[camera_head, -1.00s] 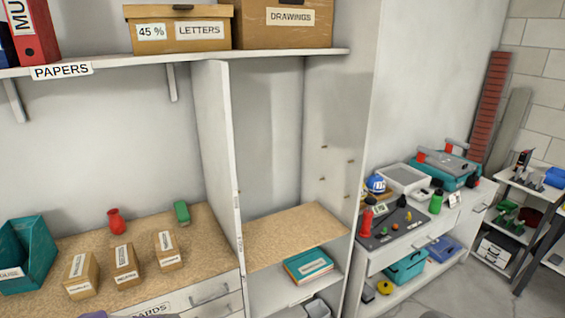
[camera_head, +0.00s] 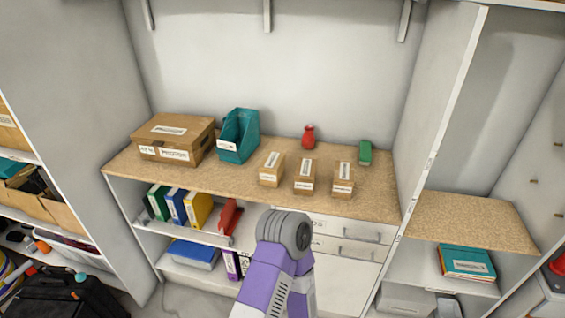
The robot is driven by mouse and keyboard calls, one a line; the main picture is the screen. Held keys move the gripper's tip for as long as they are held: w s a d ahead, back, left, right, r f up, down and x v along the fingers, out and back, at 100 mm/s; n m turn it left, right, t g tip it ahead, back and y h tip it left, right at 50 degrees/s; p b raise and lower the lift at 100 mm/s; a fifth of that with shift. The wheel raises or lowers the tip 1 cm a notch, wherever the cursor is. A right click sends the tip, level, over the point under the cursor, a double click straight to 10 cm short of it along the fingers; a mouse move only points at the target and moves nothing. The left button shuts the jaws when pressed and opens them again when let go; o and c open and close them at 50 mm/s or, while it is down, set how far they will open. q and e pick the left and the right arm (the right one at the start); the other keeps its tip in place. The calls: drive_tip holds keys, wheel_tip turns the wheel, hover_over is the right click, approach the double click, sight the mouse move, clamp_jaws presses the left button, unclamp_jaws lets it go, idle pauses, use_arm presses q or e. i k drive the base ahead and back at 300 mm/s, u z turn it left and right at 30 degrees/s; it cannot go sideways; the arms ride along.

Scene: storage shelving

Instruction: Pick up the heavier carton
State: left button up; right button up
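Three small brown cartons with white labels stand in a row on the wood-topped counter: a left one (camera_head: 271,169), a middle one (camera_head: 304,176) and a right one (camera_head: 343,180). Their label text is too small to read, and which is heavier cannot be told by sight. A larger brown box (camera_head: 173,139) with labels sits further left on the counter. A purple and grey part of my arm rises at the bottom middle, in front of the drawers and below the cartons. No fingertips of either gripper show.
A teal file holder (camera_head: 238,136), a red vase (camera_head: 309,137) and a green object (camera_head: 365,153) stand on the counter (camera_head: 225,178). Binders (camera_head: 178,207) fill the shelf below. A tall white divider (camera_head: 436,120) bounds the counter on the right.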

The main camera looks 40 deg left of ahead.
sight(272, 168)
drive_tip(key=u, duration=0.85)
drive_tip(key=k, duration=0.25)
drive_tip(key=u, duration=0.7)
drive_tip(key=i, duration=0.4)
drive_tip(key=u, duration=1.95)
drive_tip(key=i, duration=1.2)
drive_tip(key=z, duration=2.15)
